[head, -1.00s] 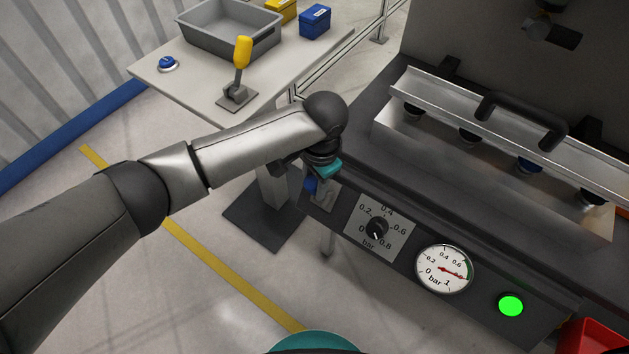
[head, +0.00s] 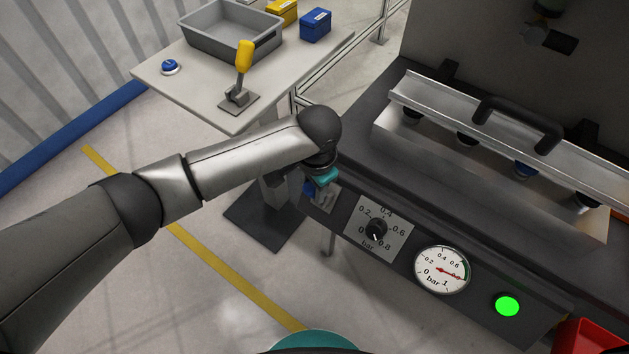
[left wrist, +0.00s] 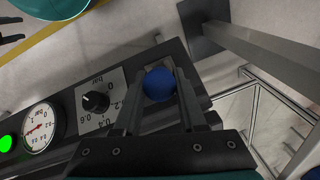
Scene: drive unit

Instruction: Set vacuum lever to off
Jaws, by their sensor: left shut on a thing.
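The vacuum lever shows as a blue ball knob (head: 309,188) at the left end of the dark control panel. My left gripper (head: 316,187) reaches down to it from above, partly hidden by its own wrist. In the left wrist view the knob (left wrist: 159,84) sits between the two fingers of my left gripper (left wrist: 158,96), which is shut on it. The lever's shaft is mostly hidden. The gauge (head: 442,270) has its red needle near 0.8, and the green lamp (head: 507,306) is lit. My right gripper (left wrist: 11,29) shows small at the left wrist view's edge, fingers apart.
The pressure dial (head: 376,230) is just right of the lever. A metal bar with a black handle (head: 522,118) lies behind the panel. A side table (head: 190,88) holds a grey bin (head: 230,43) and a yellow-handled lever (head: 245,60). A red bin (head: 590,338) is at lower right.

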